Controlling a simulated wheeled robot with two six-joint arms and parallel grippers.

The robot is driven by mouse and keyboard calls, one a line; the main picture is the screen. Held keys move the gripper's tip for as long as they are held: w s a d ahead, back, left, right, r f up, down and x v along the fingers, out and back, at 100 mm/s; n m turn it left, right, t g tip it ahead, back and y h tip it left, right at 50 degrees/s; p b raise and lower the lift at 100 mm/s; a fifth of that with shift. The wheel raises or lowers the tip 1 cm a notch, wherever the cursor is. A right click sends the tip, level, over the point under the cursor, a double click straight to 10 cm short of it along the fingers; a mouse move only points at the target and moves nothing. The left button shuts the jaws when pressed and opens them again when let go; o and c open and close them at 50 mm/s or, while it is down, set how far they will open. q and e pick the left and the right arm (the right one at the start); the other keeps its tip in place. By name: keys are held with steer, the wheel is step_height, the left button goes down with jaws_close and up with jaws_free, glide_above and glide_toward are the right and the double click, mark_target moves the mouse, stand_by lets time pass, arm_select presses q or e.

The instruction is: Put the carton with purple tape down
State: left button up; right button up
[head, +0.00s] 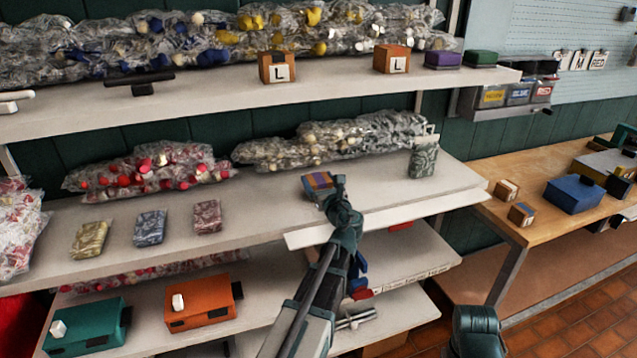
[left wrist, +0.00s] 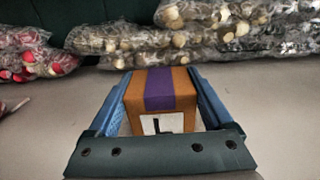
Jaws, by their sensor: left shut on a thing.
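I cannot tell whether the carton's underside touches the shelf. My right gripper is not in view.
Bagged parts (head: 335,140) line the back of the middle shelf. Small packets (head: 150,227) stand to the left, and a patterned packet (head: 423,160) to the right. Bare shelf lies around the carton. Two L cartons (head: 277,69) (head: 392,61) sit on the upper shelf. A wooden bench (head: 500,222) is at right.

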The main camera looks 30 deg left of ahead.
arm_select(q)
steer(key=o, duration=1.2)
steer(key=shift+f, duration=0.2)
steer(key=shift+o, duration=1)
steer(key=shift+r, duration=0.15)
steer(key=shift+s+d+r, duration=0.1)
steer(key=shift+r, duration=0.05)
steer(key=v, duration=1.1)
steer(key=shift+s+d, duration=0.25)
